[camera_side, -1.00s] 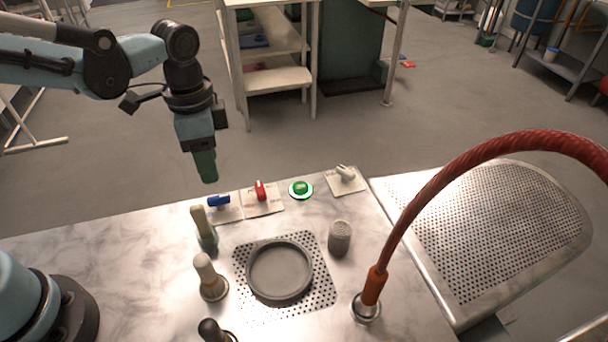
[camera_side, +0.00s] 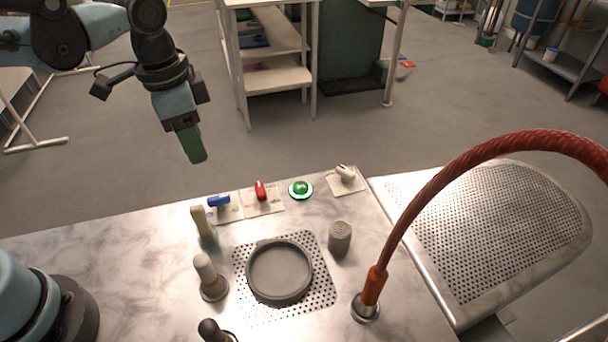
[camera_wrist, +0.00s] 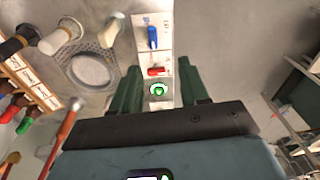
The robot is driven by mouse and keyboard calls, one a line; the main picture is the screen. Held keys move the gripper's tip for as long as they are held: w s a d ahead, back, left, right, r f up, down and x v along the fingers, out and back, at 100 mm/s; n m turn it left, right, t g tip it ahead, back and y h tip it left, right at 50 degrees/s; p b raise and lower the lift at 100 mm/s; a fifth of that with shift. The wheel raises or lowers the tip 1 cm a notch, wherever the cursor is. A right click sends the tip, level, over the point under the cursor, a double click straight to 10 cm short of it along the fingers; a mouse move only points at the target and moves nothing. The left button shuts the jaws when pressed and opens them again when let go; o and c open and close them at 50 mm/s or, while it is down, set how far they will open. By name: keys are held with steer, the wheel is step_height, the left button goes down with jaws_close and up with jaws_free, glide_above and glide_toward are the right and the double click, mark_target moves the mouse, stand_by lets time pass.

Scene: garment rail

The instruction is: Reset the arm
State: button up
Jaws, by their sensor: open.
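My gripper (camera_side: 194,146) hangs above the far left part of the metal table (camera_side: 110,245) in the side view, pointing down and slightly tilted. In the wrist view my gripper (camera_wrist: 157,88) shows two green fingers spread apart with nothing between them. Beyond the fingers are a blue handle (camera_wrist: 152,37), a red handle (camera_wrist: 156,71) and a round green button (camera_wrist: 158,90). In the side view the blue handle (camera_side: 218,201), red handle (camera_side: 260,191) and lit green button (camera_side: 301,189) stand along the table's far edge, apart from the gripper.
A grey round dish (camera_side: 279,270) sits on a perforated plate. Tampers or knobs with pale handles (camera_side: 204,268) stand left of it, and a grey cylinder (camera_side: 340,238) right. A red hose (camera_side: 440,175) arches over the right side. Open air surrounds the gripper.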

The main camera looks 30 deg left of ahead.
steer(key=s+a+n+t, duration=0.3)
steer(key=a+n+t, duration=0.3)
steer(key=n, duration=0.1)
steer(key=shift+s+a+f+n, duration=0.15)
steer(key=shift+a+f+n, duration=0.15)
steer(key=shift+a+n, duration=0.1)
